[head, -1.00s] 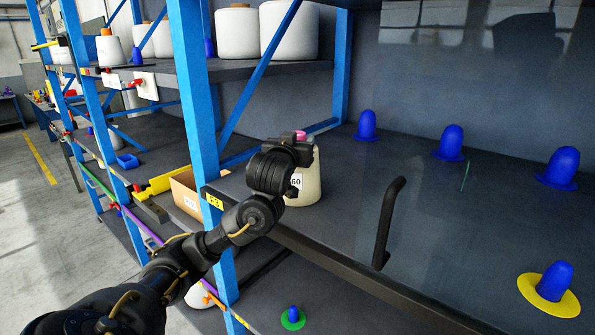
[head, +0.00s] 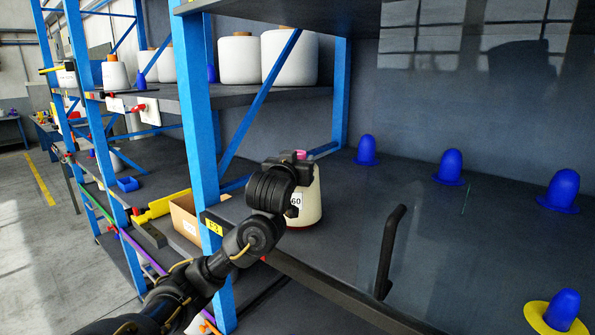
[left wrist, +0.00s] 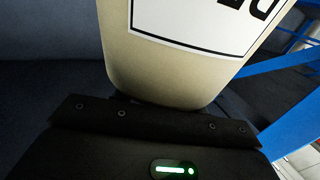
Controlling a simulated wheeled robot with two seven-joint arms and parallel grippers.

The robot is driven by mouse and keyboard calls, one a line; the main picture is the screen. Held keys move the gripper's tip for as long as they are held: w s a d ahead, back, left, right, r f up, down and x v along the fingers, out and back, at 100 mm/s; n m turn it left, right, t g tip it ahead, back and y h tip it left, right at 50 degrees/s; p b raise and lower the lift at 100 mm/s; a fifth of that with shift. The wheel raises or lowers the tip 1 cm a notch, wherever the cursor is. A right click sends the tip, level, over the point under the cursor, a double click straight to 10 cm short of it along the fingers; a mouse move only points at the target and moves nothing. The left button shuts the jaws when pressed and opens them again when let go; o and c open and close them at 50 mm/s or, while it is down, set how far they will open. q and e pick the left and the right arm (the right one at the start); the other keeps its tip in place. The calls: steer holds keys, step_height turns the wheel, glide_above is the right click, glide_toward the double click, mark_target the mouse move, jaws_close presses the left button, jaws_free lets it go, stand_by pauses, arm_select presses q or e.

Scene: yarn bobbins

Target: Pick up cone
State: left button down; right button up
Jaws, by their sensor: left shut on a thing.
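The cone (head: 308,208) is a cream yarn bobbin with a pink tip and a white label reading 60. In the head view it stands upright at the left end of the middle shelf, near the blue post. My left gripper (head: 296,164) is shut on it near its top, coming from the front left. Part of the cone is hidden behind the gripper. In the left wrist view the cone (left wrist: 185,75) and its label fill the upper middle, close to the gripper body. I cannot tell whether its base touches the shelf. My right gripper is out of view.
Blue pegs (head: 447,166) stand along the back of the shelf (head: 345,215). A black curved bar (head: 389,252) rises at the front edge. A blue post (head: 199,130) and a cardboard box (head: 184,217) are left of the cone. White bobbins (head: 289,58) stand on the shelf above.

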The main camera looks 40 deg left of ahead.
arm_select(q)
step_height(320, 180, up, 8)
steer(key=shift+r+b, duration=0.25)
steer(key=shift+b, duration=0.5)
steer(key=shift+f, duration=0.1)
